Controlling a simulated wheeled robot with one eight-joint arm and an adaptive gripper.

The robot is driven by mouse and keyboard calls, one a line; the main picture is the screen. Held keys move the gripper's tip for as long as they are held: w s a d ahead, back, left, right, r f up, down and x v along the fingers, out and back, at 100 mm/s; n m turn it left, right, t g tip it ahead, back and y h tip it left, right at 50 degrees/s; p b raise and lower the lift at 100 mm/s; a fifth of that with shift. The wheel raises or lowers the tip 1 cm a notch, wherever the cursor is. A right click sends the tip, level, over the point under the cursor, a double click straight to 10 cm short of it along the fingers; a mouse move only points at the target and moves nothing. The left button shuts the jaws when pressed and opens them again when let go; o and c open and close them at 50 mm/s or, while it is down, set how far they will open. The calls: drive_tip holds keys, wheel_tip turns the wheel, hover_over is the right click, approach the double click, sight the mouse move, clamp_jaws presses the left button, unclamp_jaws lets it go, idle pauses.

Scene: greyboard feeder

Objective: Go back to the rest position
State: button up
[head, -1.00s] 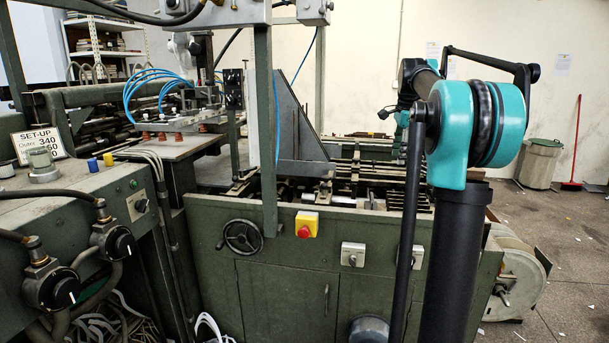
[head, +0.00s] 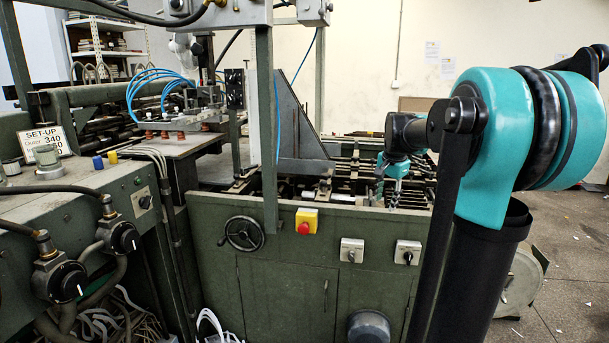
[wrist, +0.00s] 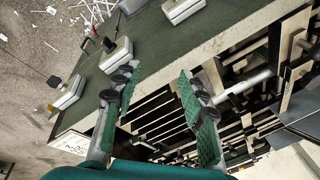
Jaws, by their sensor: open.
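My gripper (head: 388,193) is open and empty. In the head view it hangs small at the far end of my arm, over the right part of the machine's slatted bed (head: 345,195). In the wrist view the two green-padded fingers of my gripper (wrist: 156,82) stand well apart with nothing between them. The dark slats of the bed (wrist: 160,125) and the green machine edge show beyond and below them. I cannot tell the exact gap between the fingertips and the slats.
The green machine front carries a handwheel (head: 243,233), a yellow box with a red button (head: 305,221) and two grey switch boxes (head: 352,250). A tall green post (head: 268,120) and a slanted grey plate (head: 297,125) stand left of my gripper. Floor at right is open, with scraps.

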drive_tip(key=s+a+f+n, duration=0.2)
drive_tip(key=s+f+n, duration=0.1)
drive_tip(key=s+f, duration=0.4)
drive_tip(key=s+a+f+n, duration=0.2)
drive_tip(key=s+f+n, duration=0.2)
drive_tip(key=s+f, duration=0.4)
drive_tip(key=s+a+f+n+t, duration=0.1)
drive_tip(key=s+f+n, duration=0.3)
drive_tip(key=s+f, duration=0.4)
drive_tip(key=s+a, duration=0.1)
drive_tip(key=s, duration=0.3)
drive_tip(key=shift+a, duration=0.2)
drive_tip(key=shift+w, duration=0.1)
